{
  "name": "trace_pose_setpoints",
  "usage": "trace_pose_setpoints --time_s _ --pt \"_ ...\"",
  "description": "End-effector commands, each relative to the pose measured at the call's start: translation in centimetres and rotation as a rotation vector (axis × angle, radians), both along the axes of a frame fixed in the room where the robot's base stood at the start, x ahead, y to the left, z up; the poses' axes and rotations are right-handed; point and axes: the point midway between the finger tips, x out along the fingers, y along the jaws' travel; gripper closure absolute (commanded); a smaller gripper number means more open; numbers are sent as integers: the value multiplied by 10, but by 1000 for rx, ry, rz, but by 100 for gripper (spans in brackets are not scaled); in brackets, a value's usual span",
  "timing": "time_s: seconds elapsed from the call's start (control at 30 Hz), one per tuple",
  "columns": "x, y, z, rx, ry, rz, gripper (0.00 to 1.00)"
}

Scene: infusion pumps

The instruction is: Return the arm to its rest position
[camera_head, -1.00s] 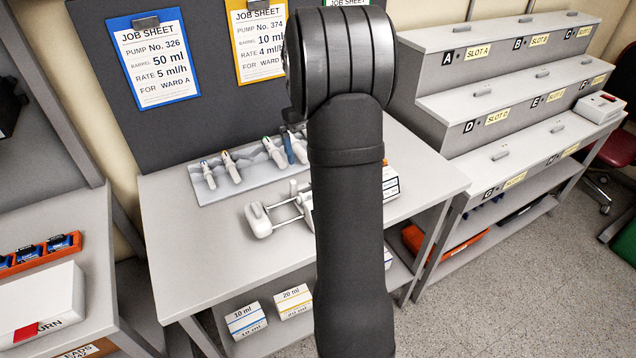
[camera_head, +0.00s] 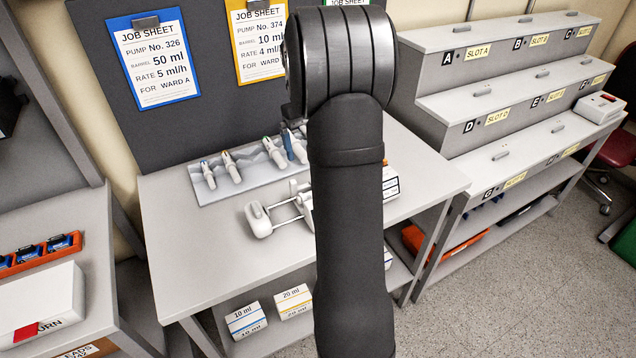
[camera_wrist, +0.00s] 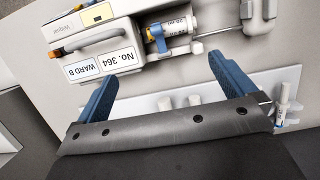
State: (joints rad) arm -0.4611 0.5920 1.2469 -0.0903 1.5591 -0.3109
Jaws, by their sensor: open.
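My gripper (camera_wrist: 165,90) shows in the wrist view with its two blue fingers wide apart and nothing between them. It is above the bench, near a white infusion pump (camera_wrist: 85,50) labelled No. 364 and WARD B. A syringe (camera_wrist: 178,27) lies along the pump. In the head view my black arm stands upright in the middle and hides most of the pump; its white left end (camera_head: 260,220) shows.
A grey rack (camera_head: 240,172) with several syringes stands on the bench (camera_head: 210,260), behind the pump. Job sheets (camera_head: 155,60) hang on the dark back panel. A stepped shelf (camera_head: 430,40) with slots is at right. A white box (camera_head: 45,305) and an orange tray (camera_head: 40,255) are at left.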

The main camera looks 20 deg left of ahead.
Motion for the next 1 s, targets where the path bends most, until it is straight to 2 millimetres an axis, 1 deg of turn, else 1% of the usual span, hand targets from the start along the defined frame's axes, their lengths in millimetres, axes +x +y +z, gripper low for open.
trace_pose_setpoints --time_s 0.03,0.2,0.3,0.4,0.57,0.8,0.87,1.0 --pt "2 2 10 3 -4 0 0" --pt "9 9 43 2 -4 0 0" --pt "12 12 60 2 -3 1 0" --pt "14 15 71 2 -1 1 0" --pt "15 16 80 0 0 1 0" --pt "15 16 81 0 0 1 0" --pt "15 16 81 0 0 1 10" --pt "15 16 81 1 -1 0 37"
